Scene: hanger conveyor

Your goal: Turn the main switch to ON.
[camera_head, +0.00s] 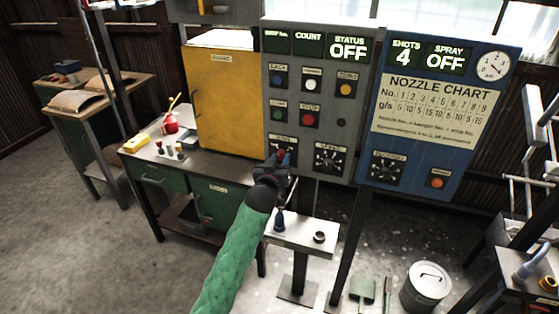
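The grey control panel (358,110) stands in the middle of the view, and its status display (348,48) reads OFF. At its lower left is a switch plate (283,141), mostly covered by my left gripper; I take it for the main switch. A small red part shows there, but the knob's angle is hidden. My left gripper (281,161) is right in front of this plate, at the end of my green-sleeved arm. I cannot tell whether its fingers are open, shut, or touching the switch. My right gripper is out of view.
A yellow cabinet (226,98) stands left of the panel. A blue panel (440,115) with a nozzle chart and a SPRAY OFF display stands to the right. A small stand (300,232) with nozzles is below. A round can (425,287) sits on the floor at right.

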